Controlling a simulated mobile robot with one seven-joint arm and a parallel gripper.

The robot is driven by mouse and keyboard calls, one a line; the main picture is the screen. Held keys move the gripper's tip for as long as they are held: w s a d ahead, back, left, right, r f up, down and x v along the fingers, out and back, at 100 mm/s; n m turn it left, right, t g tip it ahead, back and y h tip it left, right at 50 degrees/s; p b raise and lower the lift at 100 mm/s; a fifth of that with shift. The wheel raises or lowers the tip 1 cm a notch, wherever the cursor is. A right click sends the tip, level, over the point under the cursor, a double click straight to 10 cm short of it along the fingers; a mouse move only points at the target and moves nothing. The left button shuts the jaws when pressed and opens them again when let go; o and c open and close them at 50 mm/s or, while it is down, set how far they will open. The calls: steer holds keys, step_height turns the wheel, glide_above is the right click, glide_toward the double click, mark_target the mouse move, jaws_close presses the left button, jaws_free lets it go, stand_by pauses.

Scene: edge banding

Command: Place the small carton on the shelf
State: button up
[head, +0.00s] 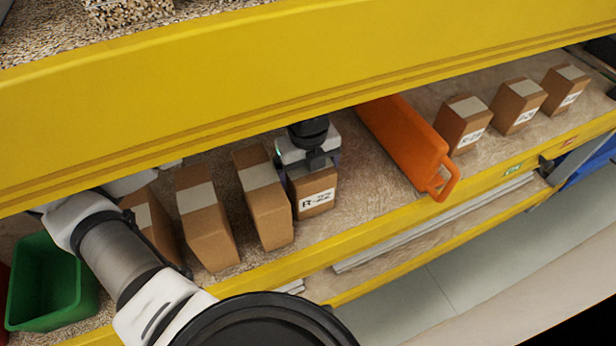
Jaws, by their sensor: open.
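A small brown carton (313,193) with a white label reading what looks like "R-22" stands upright on the shelf (365,205). My gripper (311,168) is over the top of this carton, with its fingers at the upper part of the box. The jaws are open; whether they touch the carton is hard to see. The wrist hides the carton's top. The shelf has a yellow front edge, and a yellow beam above hides part of its depth.
Taller brown cartons (264,205) stand close on the left, one nearly beside the small carton. A green bin (45,285) is at far left. An orange case (405,145) lies to the right, with several labelled cartons (517,105) beyond. Bare shelf shows between the small carton and the orange case.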

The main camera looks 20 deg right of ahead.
steer(key=shift+r+b, duration=0.5)
steer(key=shift+r, duration=2.3)
